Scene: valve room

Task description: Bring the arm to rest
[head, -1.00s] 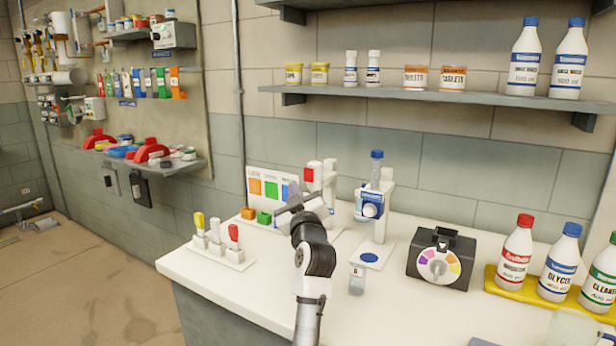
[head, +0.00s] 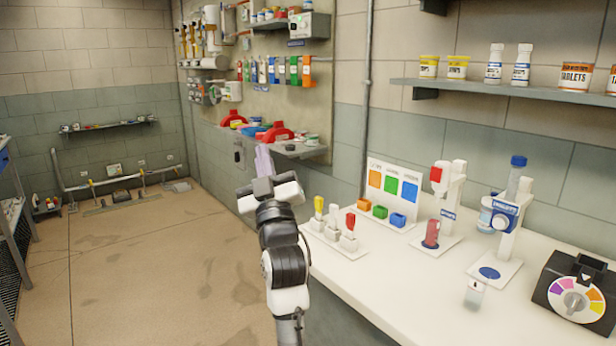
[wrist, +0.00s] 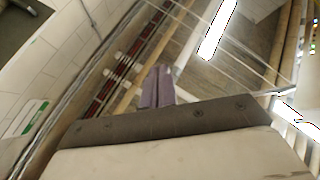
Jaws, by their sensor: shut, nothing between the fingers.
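My gripper (head: 264,160) stands raised in the middle of the head view, at the left end of the white counter (head: 400,262). Its fingers point up, are together and hold nothing. In the head view they overlap the wall shelf with red parts behind them. In the wrist view the closed fingers (wrist: 157,88) point toward the ceiling, with beams and bright lamps beyond. My arm rises from the bottom of the head view.
On the counter are a rack with yellow and red handled tools (head: 335,228), a colour card (head: 393,187), two white stands and a dial box (head: 575,290). A wall shelf (head: 300,150) sits behind the gripper. The floor (head: 150,260) at left is open.

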